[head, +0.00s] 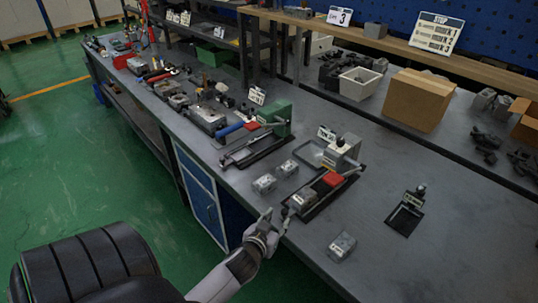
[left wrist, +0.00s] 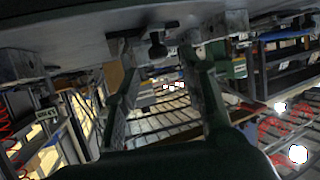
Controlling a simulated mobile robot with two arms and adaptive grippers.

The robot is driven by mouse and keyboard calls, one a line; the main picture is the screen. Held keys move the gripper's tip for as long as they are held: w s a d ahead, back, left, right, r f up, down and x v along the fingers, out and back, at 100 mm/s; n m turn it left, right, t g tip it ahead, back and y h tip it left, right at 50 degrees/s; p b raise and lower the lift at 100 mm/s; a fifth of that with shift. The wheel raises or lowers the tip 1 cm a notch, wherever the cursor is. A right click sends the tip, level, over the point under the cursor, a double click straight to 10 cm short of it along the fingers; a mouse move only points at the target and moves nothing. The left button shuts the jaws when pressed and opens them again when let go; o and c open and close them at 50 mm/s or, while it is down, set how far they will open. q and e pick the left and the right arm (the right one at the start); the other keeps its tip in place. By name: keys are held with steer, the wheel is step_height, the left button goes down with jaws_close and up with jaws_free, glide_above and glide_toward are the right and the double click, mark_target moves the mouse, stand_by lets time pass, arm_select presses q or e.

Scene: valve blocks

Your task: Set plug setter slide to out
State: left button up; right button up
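The plug setter (head: 342,152) is a grey-topped machine with a dark base on the bench, a small label beside it and a red block (head: 333,179). A grey valve block (head: 304,197) sits on the front part of its base, by the bench's front edge. My left gripper (head: 270,222) is just off that edge, close to the setter's front end. In the left wrist view my left gripper (left wrist: 160,65) has its two fingers apart. A dark knob (left wrist: 157,46) shows between the fingertips; I cannot tell whether they touch it. My right gripper is not in view.
Two loose grey blocks (head: 275,176) lie left of the setter and another block (head: 342,246) lies to its right. A green press (head: 276,120) stands further left. A small black fixture (head: 405,214) is at the right. Bare bench surrounds it.

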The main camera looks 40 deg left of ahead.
arm_select(q)
steer(key=v, duration=0.7)
stand_by(0.3)
